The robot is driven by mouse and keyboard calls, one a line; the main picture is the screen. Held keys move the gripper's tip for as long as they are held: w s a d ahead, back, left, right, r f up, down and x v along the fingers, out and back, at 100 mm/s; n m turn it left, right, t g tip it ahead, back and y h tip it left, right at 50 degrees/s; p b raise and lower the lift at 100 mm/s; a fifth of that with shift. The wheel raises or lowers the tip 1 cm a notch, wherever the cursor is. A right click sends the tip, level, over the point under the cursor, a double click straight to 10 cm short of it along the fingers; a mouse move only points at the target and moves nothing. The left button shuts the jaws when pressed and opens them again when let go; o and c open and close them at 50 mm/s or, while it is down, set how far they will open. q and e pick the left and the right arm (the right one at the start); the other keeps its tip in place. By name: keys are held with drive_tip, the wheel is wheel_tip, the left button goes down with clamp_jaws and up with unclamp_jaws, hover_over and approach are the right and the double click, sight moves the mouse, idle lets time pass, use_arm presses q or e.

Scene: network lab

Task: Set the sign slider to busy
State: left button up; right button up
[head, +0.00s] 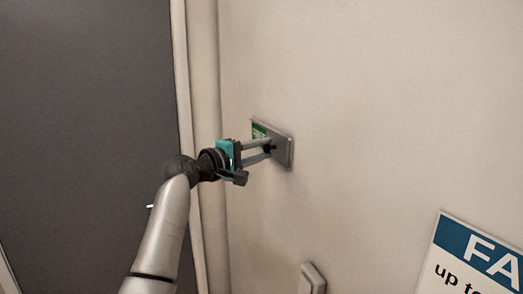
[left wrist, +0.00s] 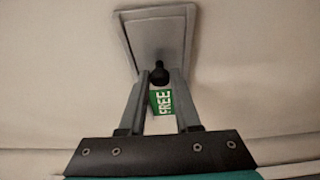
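The sign slider (head: 284,148) is a small grey plate on the wall, with part of a green label showing in the head view. In the left wrist view its grey plate (left wrist: 160,35) is at the top, with a black knob (left wrist: 159,74) at its lower end and a green label reading FREE (left wrist: 161,101) showing between my fingers. My left gripper (head: 270,148) reaches the plate from the left. In the left wrist view its fingertips (left wrist: 159,76) lie close on both sides of the knob, with no clear gap, and appear shut on it. My right gripper is not in view.
A dark door (head: 85,120) with a pale frame (head: 205,100) stands at the left. A blue and white poster (head: 478,258) is at the lower right. The wall between is bare.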

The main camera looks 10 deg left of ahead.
use_arm(q)
clamp_jaws()
idle(1.0)
